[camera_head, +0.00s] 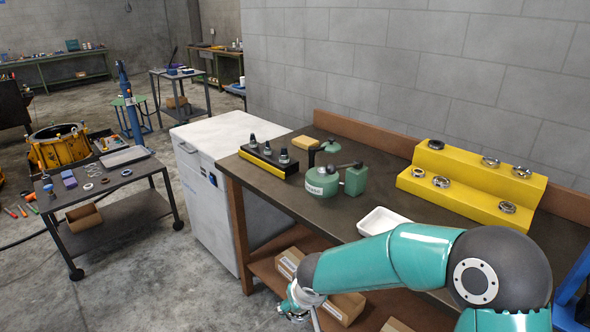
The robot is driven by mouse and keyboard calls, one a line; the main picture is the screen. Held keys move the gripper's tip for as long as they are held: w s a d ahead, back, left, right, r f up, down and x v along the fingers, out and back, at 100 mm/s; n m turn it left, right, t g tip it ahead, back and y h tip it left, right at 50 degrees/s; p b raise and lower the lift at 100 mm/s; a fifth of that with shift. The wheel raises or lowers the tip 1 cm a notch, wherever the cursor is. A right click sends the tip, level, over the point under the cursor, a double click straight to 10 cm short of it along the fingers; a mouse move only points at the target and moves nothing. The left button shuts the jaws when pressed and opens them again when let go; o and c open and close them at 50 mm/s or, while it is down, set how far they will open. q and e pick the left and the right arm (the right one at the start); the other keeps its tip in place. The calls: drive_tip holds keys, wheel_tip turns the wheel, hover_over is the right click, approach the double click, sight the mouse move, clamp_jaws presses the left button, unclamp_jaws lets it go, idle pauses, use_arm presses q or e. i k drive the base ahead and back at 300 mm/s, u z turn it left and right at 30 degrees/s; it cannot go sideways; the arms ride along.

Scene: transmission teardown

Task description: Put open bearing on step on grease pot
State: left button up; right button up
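A yellow two-level step block (465,187) stands at the right of the workbench and bears several small ring-shaped bearings, such as one at the front right (507,207) and one at the back left (436,144). I cannot tell which bearing is the open one. A green grease pot (322,183) stands left of the step block, with a dark knob and lever on top. No bearing shows on it. My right arm reaches across the lower right, and its gripper (294,310) hangs low in front of the bench, small and partly hidden. My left gripper is out of view.
A white tray (364,226) lies on the bench between my arm and the pot. A black-and-yellow holder (262,162) with upright tools stands left of the pot. Cardboard boxes (346,308) sit on the lower shelf.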

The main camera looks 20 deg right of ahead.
sight(323, 170)
drive_tip(key=z, duration=0.05)
drive_tip(key=k, duration=1.25)
drive_tip(key=z, duration=0.3)
drive_tip(key=i, duration=1)
drive_tip(key=z, duration=0.05)
